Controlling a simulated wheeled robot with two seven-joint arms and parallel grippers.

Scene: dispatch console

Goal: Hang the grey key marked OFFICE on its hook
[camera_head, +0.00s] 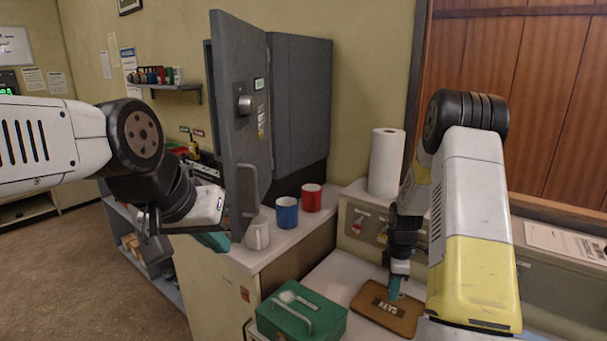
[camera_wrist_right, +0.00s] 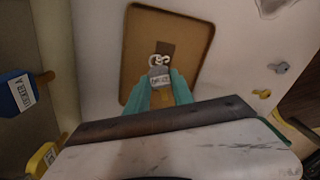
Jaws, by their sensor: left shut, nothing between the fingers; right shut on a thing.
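My right gripper (camera_head: 395,287) points down over the brown tray marked KEYS (camera_head: 368,308). In the right wrist view its teal fingers (camera_wrist_right: 160,88) are shut on a small grey key (camera_wrist_right: 159,71) with a pale label, too small to read. The key's curled metal end shows against the tray (camera_wrist_right: 198,50); I cannot tell whether it touches it. A panel beside the tray carries a red-tagged key (camera_head: 357,225) and a yellow one (camera_head: 382,238). The grey key's hook cannot be made out. My left gripper (camera_head: 213,241) is shut and empty, left of the cabinet door.
The grey cabinet door (camera_head: 243,110) stands open near my left arm. White, blue (camera_head: 287,212) and red mugs stand on the counter. A green box (camera_head: 302,318) lies left of the tray. A paper roll (camera_head: 386,163) stands behind the panel. Small brass hooks (camera_wrist_right: 262,93) show right of the tray.

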